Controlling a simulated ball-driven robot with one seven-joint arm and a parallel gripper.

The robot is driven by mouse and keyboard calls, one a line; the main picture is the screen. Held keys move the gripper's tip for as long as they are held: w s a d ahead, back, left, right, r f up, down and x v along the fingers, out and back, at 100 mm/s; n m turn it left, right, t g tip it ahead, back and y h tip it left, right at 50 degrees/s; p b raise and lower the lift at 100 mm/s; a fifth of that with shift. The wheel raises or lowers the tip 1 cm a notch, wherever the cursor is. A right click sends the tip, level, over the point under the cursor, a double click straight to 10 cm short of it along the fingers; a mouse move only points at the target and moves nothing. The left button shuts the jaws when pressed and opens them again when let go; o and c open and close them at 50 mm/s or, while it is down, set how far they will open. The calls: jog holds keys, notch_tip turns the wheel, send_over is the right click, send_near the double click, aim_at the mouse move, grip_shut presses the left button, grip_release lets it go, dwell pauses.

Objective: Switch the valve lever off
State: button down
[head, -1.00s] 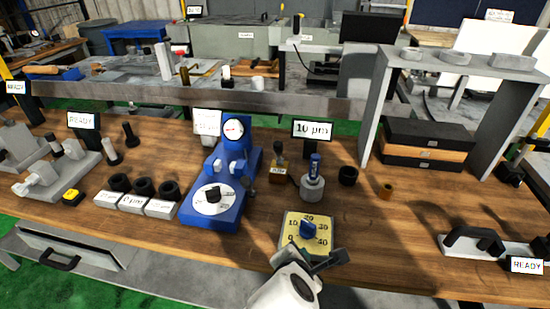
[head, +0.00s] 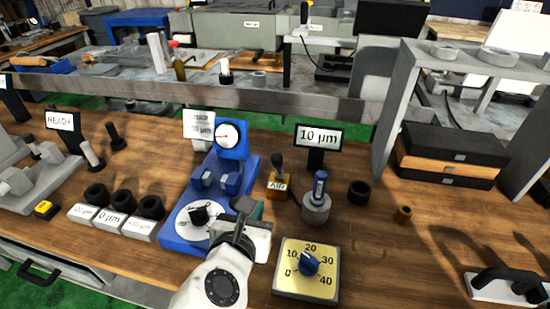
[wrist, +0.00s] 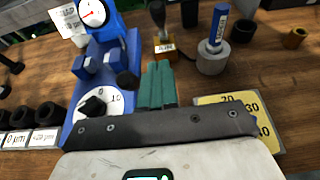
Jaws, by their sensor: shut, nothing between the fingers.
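The valve is a small brass-coloured block (head: 278,188) labelled AIR, with a black lever (head: 278,163) standing roughly upright on it. In the wrist view the lever (wrist: 158,14) rises above the block (wrist: 164,46), just beyond my fingertips. My gripper (head: 256,208) is in front of the valve and a little left of it, beside the blue gauge stand. Its teal fingers (wrist: 157,85) are together and empty, and appear apart from the lever. My gripper hides part of the blue stand's base in the head view.
The blue gauge stand (head: 232,165) is close on the left. A yellow dial box (head: 307,268) is at the front right. A grey holder with a blue-topped tool (head: 317,205) stands right of the valve, and a 10 µm display (head: 318,137) behind.

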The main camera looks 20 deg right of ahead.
jog(key=shift+w+d+r, duration=0.1)
jog(key=shift+w, duration=0.1)
send_near(274, 164)
jog(key=f+x, duration=0.1)
jog(key=x, duration=0.4)
jog(key=shift+w+d+r, duration=0.2)
jog(key=shift+w+r, duration=0.05)
jog(key=shift+r, duration=0.1)
dwell(0.5)
